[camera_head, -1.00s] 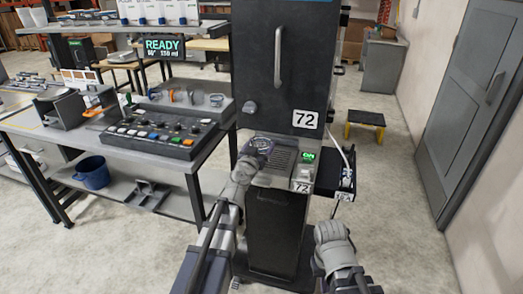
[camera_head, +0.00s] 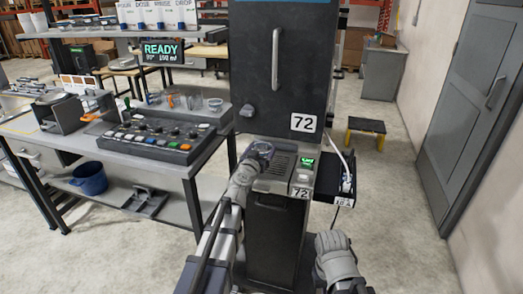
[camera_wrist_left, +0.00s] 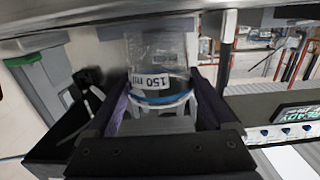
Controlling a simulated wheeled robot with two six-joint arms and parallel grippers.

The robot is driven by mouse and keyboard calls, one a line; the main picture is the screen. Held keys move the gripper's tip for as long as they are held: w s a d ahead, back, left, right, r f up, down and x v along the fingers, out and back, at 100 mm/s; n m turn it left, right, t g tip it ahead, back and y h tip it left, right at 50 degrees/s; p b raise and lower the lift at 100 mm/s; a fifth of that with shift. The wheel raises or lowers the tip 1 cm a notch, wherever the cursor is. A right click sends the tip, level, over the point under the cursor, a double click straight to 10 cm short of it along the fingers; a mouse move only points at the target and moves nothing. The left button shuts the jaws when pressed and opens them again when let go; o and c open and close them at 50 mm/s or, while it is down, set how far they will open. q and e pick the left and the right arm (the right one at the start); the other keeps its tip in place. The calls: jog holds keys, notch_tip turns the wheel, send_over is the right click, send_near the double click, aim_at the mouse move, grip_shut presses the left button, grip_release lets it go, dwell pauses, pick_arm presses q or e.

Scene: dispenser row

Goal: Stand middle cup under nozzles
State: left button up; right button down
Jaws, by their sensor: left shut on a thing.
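My left gripper (camera_head: 257,153) is shut on a clear cup (camera_wrist_left: 158,55). The cup carries a "150 ml" label and a blue band, and it sits between the dark fingers in the left wrist view. In the head view, the cup (camera_head: 262,147) is small and partly hidden by the gripper, at the front of the black cabinet (camera_head: 277,60) marked 72, by its grilled ledge. I cannot tell whether it touches the ledge. My right gripper (camera_head: 332,243) is low at the right, with its fingers unclear. I cannot make out nozzles clearly.
Left of the cabinet, a bench holds a button panel (camera_head: 153,140), several small cups (camera_head: 194,103) and a READY display (camera_head: 161,51). A blue bucket (camera_head: 90,178) stands on its lower shelf. A side tray (camera_head: 328,181) juts from the cabinet's right.

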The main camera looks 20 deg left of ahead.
pick_arm(q)
jog(key=shift+f+b, duration=0.6)
jog(key=shift+f, duration=0.05)
jog(key=o, duration=1.3)
